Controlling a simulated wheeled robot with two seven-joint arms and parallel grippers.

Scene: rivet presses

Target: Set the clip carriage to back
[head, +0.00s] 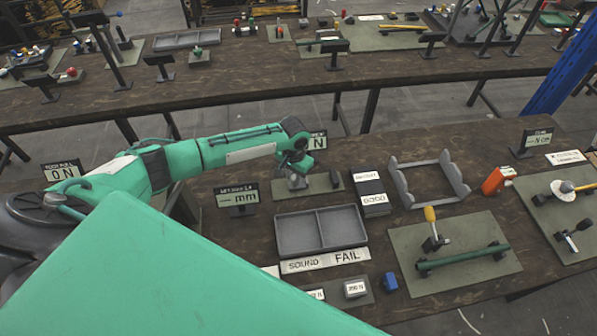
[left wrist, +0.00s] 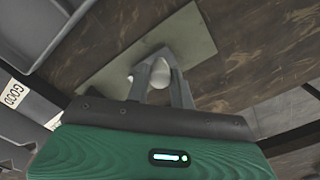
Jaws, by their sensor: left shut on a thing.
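My left gripper (head: 297,182) reaches down over a small grey-green plate (head: 318,187) beyond the two-part tray. In the left wrist view its two fingers (left wrist: 160,88) are shut on a pale rounded knob (left wrist: 159,85) above the same plate (left wrist: 118,68). The fingers hide most of what is under the knob. No label marks the clip carriage, and I cannot tell whether the knob belongs to it. On a mat at the right, a yellow-topped lever (head: 431,222) stands beside a green bar (head: 463,258) on dark end supports. My right gripper is not in view.
Close to the left gripper are a grey two-part tray (head: 321,248), a dark labelled box (head: 370,193), a grey cradle (head: 398,185) and a small display (head: 237,199). A red-orange object (head: 495,181) lies at the right. A second bench (head: 250,80) stands behind.

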